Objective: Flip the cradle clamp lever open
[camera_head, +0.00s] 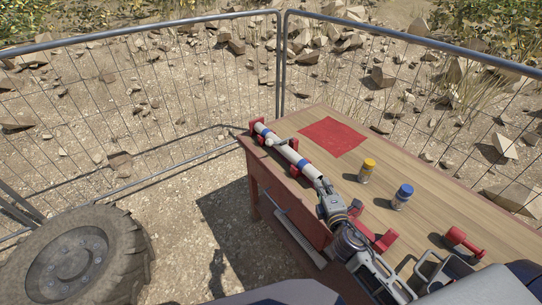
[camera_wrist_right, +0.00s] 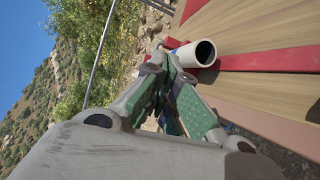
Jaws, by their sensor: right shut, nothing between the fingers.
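A white tube with blue bands (camera_head: 281,145) lies along the table's left edge in red cradles (camera_head: 258,127). A small grey piece (camera_head: 273,141), perhaps the clamp lever, sits across the tube near its far end; whether it is open is too small to tell. My right gripper (camera_head: 321,186) is shut and empty by the tube's near end. In the wrist view, the right gripper's green-padded fingers (camera_wrist_right: 167,92) are together, just below the tube's open end (camera_wrist_right: 204,53). The lever cannot be made out there. My left gripper is not in view.
The wooden table (camera_head: 405,160) bears a red square (camera_head: 333,137), a yellow-capped jar (camera_head: 367,170), a blue-capped jar (camera_head: 402,197) and a red cradle-like piece (camera_head: 462,243). A wire fence (camera_head: 150,100) stands behind. A large tyre (camera_head: 75,262) is at lower left.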

